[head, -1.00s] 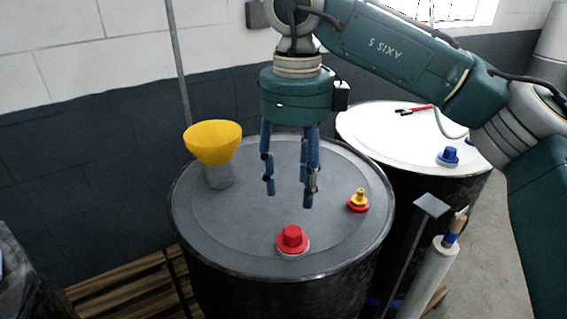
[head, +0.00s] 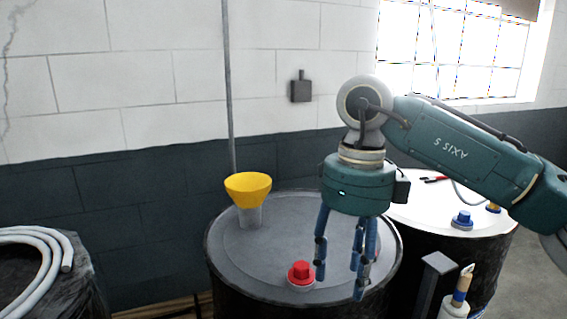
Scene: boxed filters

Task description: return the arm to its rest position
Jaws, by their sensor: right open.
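My right gripper (head: 340,282) hangs from the teal arm that comes in from the right. Its blue fingers point down and are apart, with nothing between them. It shows in front of the right part of the dark drum (head: 285,215). A red cap (head: 301,272) on the drum top appears just left of the fingers. A yellow funnel (head: 248,188) stands upright at the drum's back left. The small yellow and red fitting on this drum is not visible now. My left gripper is not in view.
A white-topped drum (head: 420,212) stands behind at right, with a blue cap (head: 462,221) and a red-handled tool (head: 436,179) on it. A grey post (head: 437,264) and a caulking tube (head: 457,300) stand at front right. A coiled hose (head: 60,240) lies at far left.

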